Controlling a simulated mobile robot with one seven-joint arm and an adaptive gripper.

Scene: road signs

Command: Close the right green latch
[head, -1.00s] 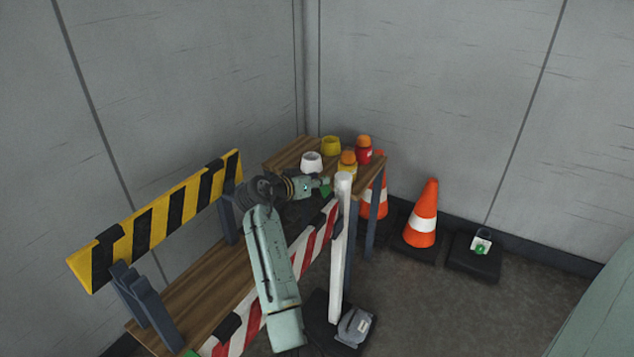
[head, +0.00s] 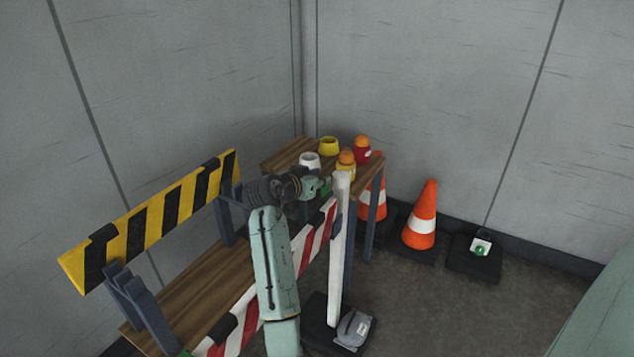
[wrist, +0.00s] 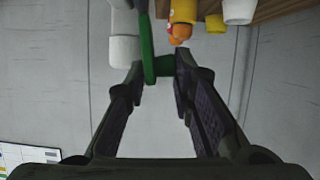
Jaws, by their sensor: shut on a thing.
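The right green latch (wrist: 161,66) is a green bar with a short green block at its end, beside the white post (wrist: 124,50) in the wrist view. My gripper (wrist: 160,72) has its fingertips on either side of the green block and is shut on it. In the head view my gripper (head: 318,187) is just left of the top of the white post (head: 341,240), at the right end of the red-and-white striped board (head: 306,240). There the latch is mostly hidden by my gripper and the post.
A wooden shelf (head: 283,157) behind the gripper carries a white pot (head: 310,160), a yellow pot (head: 328,146) and orange-capped bottles (head: 346,166). A yellow-and-black barrier (head: 150,220) stands left. A traffic cone (head: 421,215) stands right. A grey bag-like object (head: 353,329) lies by the post's base.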

